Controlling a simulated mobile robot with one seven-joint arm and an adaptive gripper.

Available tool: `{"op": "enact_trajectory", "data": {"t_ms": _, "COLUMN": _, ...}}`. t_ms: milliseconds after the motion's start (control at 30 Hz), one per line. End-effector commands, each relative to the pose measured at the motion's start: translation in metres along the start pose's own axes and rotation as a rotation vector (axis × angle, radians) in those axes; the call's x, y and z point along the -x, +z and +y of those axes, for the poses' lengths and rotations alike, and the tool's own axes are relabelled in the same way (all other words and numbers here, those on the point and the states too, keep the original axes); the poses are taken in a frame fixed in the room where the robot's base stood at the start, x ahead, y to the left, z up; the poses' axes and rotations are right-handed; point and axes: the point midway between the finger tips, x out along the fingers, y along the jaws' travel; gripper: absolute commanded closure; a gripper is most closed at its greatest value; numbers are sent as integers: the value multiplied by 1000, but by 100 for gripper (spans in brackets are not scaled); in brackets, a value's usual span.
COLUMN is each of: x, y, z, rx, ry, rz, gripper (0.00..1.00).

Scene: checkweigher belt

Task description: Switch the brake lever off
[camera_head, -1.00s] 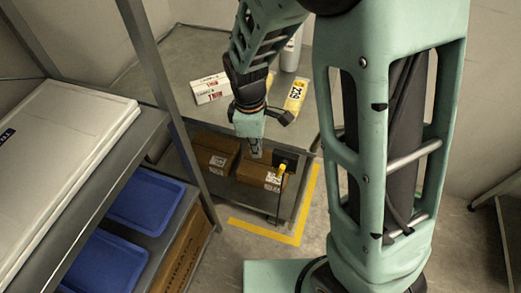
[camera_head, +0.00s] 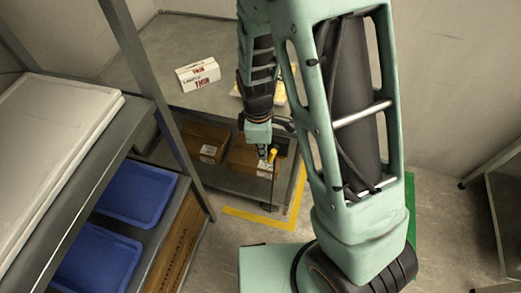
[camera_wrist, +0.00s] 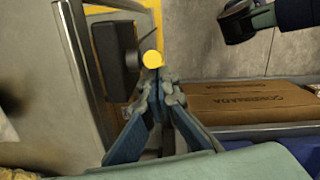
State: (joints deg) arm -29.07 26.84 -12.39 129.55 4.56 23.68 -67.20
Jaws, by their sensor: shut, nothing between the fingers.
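The brake lever shows as a yellow knob (camera_head: 272,155) beside a dark box (camera_head: 281,146) at the front corner of the grey table. In the wrist view the round yellow knob (camera_wrist: 152,60) is just beyond the fingertips, with the dark box (camera_wrist: 117,60) to its left. My gripper (camera_head: 262,153) is shut and empty, close to the left of the knob in the head view. In the wrist view my gripper (camera_wrist: 157,85) points at the knob. I cannot tell whether they touch. The lever's shaft is mostly hidden in the wrist view.
Cartons (camera_head: 205,143) stand on the shelf under the grey table (camera_head: 165,40). A red-and-white box (camera_head: 198,74) lies on top. A rack with blue trays (camera_head: 137,193) stands on the left. Yellow tape (camera_head: 260,219) marks open floor in front.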

Motion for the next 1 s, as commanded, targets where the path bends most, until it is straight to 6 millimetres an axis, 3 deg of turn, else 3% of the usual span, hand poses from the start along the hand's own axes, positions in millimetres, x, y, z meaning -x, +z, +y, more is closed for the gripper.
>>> {"op": "enact_trajectory", "data": {"t_ms": 1000, "x": -3, "y": -1, "z": 0, "rx": 9, "ry": -27, "rz": -138, "gripper": 100}}
